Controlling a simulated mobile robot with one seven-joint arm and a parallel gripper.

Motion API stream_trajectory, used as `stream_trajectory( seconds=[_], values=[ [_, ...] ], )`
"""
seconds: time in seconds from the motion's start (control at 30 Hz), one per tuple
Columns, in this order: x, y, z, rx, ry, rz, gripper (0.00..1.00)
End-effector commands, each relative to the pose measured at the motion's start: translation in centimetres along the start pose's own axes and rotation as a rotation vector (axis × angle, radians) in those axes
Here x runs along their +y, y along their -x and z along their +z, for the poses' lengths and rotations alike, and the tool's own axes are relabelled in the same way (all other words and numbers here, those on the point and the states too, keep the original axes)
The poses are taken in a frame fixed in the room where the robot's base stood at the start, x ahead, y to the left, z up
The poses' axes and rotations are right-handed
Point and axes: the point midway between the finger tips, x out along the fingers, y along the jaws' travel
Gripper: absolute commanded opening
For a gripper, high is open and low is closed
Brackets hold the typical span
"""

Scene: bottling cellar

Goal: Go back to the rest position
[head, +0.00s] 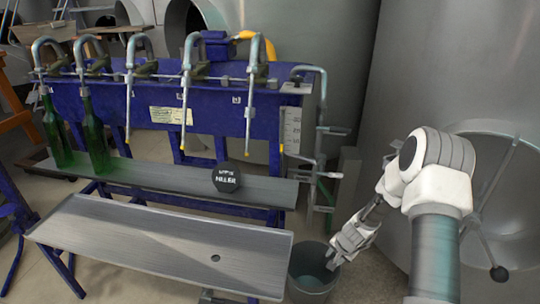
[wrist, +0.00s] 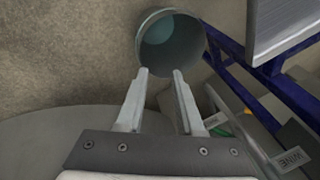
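My gripper (head: 332,260) hangs at the lower right in the head view, beside the blue bottling stand and just above a grey bucket (head: 313,281). In the wrist view my gripper (wrist: 161,72) has its two fingers apart with nothing between them. The bucket's round opening (wrist: 172,42) lies beyond the fingertips, and its inside looks empty.
Green bottles (head: 94,140) stand at the left of the filler's shelf (head: 150,176). A grey bench (head: 160,246) is in front. A large steel tank (head: 440,70) stands close on the right.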

Motion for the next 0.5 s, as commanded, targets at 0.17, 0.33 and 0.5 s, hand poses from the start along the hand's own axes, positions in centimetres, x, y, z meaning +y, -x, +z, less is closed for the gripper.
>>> stream_trajectory(
  seconds=[0.17,0.33,0.5],
  values=[
    [-3.9,7.2,-1.0,0.014,0.126,-0.049,0.36],
    [-6.5,13.8,-0.7,0.022,0.236,-0.078,0.36],
    [-8.1,20.1,0.4,0.031,0.341,-0.094,0.36]
  ],
)
